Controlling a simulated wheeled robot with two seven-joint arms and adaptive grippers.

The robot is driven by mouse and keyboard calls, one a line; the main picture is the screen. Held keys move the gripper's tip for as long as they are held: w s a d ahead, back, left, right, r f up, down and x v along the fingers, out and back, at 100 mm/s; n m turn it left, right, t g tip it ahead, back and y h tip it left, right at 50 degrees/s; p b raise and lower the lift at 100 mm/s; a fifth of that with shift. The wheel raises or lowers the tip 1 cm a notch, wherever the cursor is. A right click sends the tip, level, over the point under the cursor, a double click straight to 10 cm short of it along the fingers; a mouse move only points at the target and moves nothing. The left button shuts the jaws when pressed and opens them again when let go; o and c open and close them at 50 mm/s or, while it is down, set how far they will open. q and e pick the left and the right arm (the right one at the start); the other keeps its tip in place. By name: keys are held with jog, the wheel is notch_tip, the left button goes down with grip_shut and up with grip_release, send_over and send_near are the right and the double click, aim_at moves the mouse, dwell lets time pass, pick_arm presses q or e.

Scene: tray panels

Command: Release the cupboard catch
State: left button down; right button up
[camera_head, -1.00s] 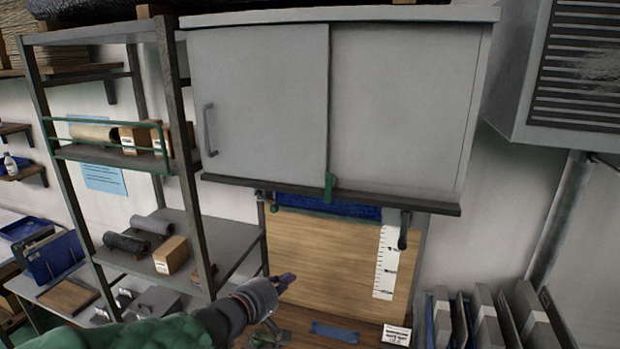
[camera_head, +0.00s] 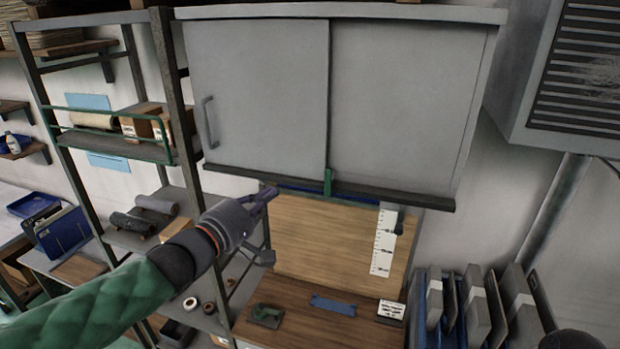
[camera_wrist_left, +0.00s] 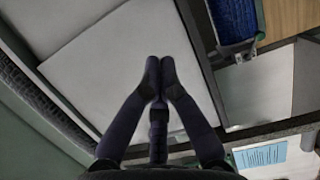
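The grey cupboard (camera_head: 258,90) has sliding doors and a pull handle (camera_head: 209,122) on its left door, which appears closed. A small green catch (camera_head: 328,182) sits upright at the bottom rail, at the front door's right edge. My left gripper (camera_head: 268,192) is just below the rail, left of the catch and apart from it. In the left wrist view its dark fingers (camera_wrist_left: 159,66) converge with tips together and nothing seen between them. The catch cannot be made out in that view. My right gripper is not in view.
The open shelf rack (camera_head: 184,150) stands close on the left, with rolls and boxes. Below are a wooden back panel (camera_head: 320,238) with a white ruler (camera_head: 384,243) and a bench (camera_head: 290,328). Upright panels (camera_head: 478,315) stand at lower right. A vented unit (camera_head: 590,75) is at upper right.

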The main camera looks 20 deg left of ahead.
aim_at(330, 178)
pick_arm(q)
jog(key=x, duration=1)
jog(key=shift+w, duration=0.1)
jog(key=shift+d+f, duration=0.1)
jog(key=shift+d, duration=0.9)
jog(key=shift+s+d, duration=0.25)
jog(key=shift+d, duration=0.4)
jog(key=shift+w+d+p, duration=0.1)
jog(key=shift+d+p, duration=0.2)
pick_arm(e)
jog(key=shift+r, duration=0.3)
